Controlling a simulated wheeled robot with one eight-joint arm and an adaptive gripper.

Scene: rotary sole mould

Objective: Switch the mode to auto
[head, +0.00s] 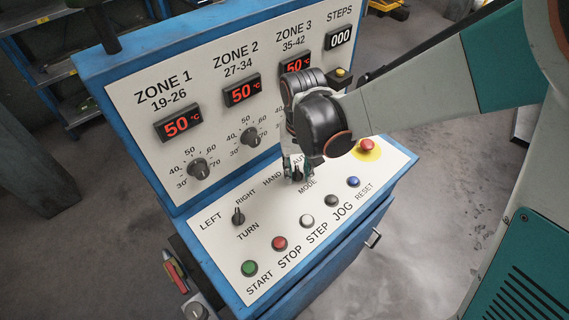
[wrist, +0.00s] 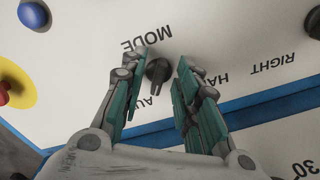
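The black mode knob (head: 297,175) sits on the sloped white panel, above the word MODE and near the labels HAND and AUTO. It also shows in the wrist view (wrist: 158,70), between my fingertips. My gripper (wrist: 161,66) is open, with one teal finger on each side of the knob. A gap shows on both sides of the knob, more clearly on the right. In the head view my gripper (head: 294,167) is down at the knob and partly hides it and the AUTO label. I cannot tell for certain which label the knob points to.
The turn knob (head: 239,216) stands to the left. A row of buttons, from green START (head: 249,268) to blue RESET (head: 353,182), lies in front. A red emergency button (head: 367,146) on yellow is to the right. The upright zone panel (head: 215,115) rises behind.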

